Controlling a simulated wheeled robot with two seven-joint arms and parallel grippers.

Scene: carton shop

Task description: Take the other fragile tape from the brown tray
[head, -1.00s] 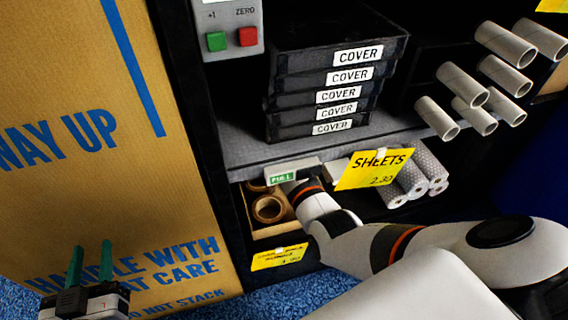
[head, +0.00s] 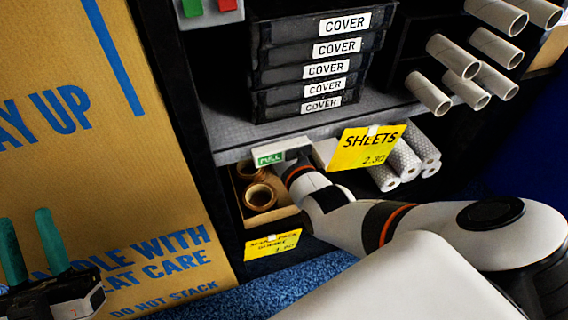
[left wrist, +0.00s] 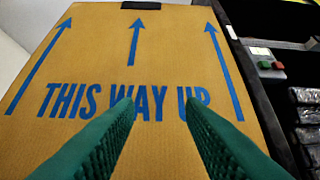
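The brown tray (head: 276,213) sits in the low shelf bay in the head view. A tan tape roll (head: 260,198) lies in its front part, and part of another roll (head: 246,170) shows behind it. I cannot read any print on them. My right arm reaches into the bay beside the rolls, at the tray's right side; its gripper is hidden under the shelf edge. My left gripper (head: 25,216) is open and empty at the lower left, in front of the big carton. Its green fingers stand apart in the left wrist view (left wrist: 160,105) too.
A large carton (head: 150,190) stands left of the shelf. Black boxes labelled COVER (head: 290,78) are stacked on the shelf above the tray. A yellow SHEETS tag (head: 366,148) hangs by white rolls (head: 405,160). Cardboard tubes (head: 450,57) stick out at the upper right.

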